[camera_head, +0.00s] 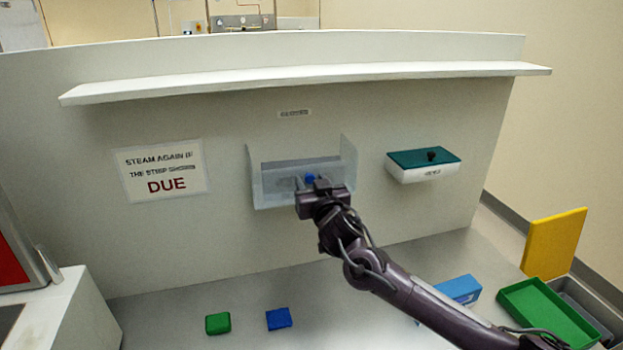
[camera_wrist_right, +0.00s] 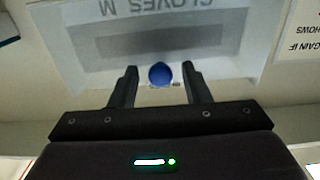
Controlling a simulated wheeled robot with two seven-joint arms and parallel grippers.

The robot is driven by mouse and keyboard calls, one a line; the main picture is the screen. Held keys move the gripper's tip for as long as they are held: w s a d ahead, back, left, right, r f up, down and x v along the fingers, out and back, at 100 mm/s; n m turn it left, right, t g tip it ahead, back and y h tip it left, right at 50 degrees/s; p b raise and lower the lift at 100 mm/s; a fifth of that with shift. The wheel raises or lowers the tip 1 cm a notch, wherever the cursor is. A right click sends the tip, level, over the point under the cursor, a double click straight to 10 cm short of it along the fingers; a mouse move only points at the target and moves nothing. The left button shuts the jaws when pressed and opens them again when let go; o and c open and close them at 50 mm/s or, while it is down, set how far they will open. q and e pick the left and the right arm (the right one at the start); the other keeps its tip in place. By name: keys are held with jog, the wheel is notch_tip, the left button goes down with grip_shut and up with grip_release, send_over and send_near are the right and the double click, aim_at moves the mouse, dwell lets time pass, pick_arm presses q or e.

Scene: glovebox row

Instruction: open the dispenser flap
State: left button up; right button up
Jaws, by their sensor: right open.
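A pale grey glove dispenser (camera_head: 270,188) is fixed to the upright panel, with raised side walls and a dark slot. Its front flap (camera_wrist_right: 85,62) looks translucent and bears upside-down "GLOVES M" lettering in the right wrist view. A round blue knob (camera_wrist_right: 160,73) sits at the flap's edge; it also shows in the head view (camera_head: 310,178). My right gripper (camera_wrist_right: 159,70) is open, with one finger on each side of the knob and visible gaps between. I cannot tell whether the flap is fully shut. My left gripper is not in view.
A white box with a teal lid (camera_head: 410,158) and black knob hangs right of the dispenser. A shelf (camera_head: 300,77) runs above. Green (camera_head: 217,323) and blue (camera_head: 279,319) blocks lie below, with a blue box (camera_head: 460,289) and green tray (camera_head: 535,303) at right.

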jog(key=shift+w, duration=0.2)
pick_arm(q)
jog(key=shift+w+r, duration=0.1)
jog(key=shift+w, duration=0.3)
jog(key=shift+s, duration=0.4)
pick_arm(e)
grip_shut()
